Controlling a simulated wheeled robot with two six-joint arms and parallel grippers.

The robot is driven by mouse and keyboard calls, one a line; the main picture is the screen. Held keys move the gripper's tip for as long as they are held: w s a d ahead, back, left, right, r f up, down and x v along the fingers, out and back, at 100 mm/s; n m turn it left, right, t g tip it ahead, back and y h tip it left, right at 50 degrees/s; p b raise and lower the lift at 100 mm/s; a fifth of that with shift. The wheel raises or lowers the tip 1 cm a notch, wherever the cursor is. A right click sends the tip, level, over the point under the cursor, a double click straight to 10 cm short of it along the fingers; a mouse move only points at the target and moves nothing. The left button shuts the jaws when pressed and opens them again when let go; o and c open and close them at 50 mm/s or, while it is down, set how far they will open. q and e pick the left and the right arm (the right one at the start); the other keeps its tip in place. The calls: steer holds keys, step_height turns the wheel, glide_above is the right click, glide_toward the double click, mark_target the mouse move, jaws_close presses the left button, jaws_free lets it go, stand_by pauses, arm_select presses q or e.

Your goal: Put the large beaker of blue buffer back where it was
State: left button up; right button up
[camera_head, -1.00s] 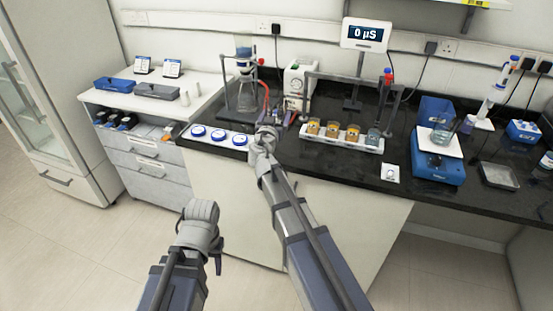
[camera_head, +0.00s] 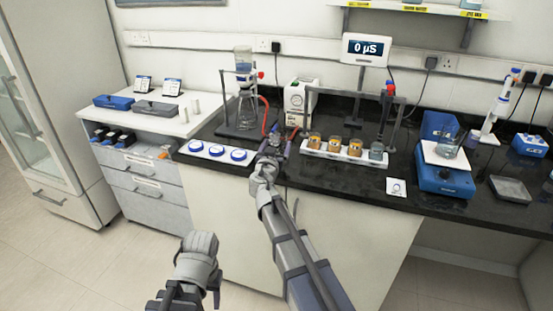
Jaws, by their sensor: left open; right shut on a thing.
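A beaker with bluish liquid (camera_head: 447,150) stands on the white-topped blue balance-like device (camera_head: 443,178) at the right. A smaller vessel of grey-blue liquid (camera_head: 376,151) stands at the right end of a white rack (camera_head: 345,157). I cannot tell for sure which is the large beaker of blue buffer. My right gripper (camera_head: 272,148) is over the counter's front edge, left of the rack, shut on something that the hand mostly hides. My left gripper (camera_head: 198,243) is low in front of the cabinets, away from everything; its fingers are hardly visible, and it appears empty.
A filtration stand with a glass flask (camera_head: 246,105) and red tube is behind my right gripper. A white strip with blue-ringed discs (camera_head: 216,151) lies left of it. A metal tray (camera_head: 510,189) is at the right.

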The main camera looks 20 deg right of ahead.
step_height(320, 180, down, 4)
steer(key=b, duration=0.3)
steer(key=shift+r, duration=0.2)
steer(key=o, duration=1.3)
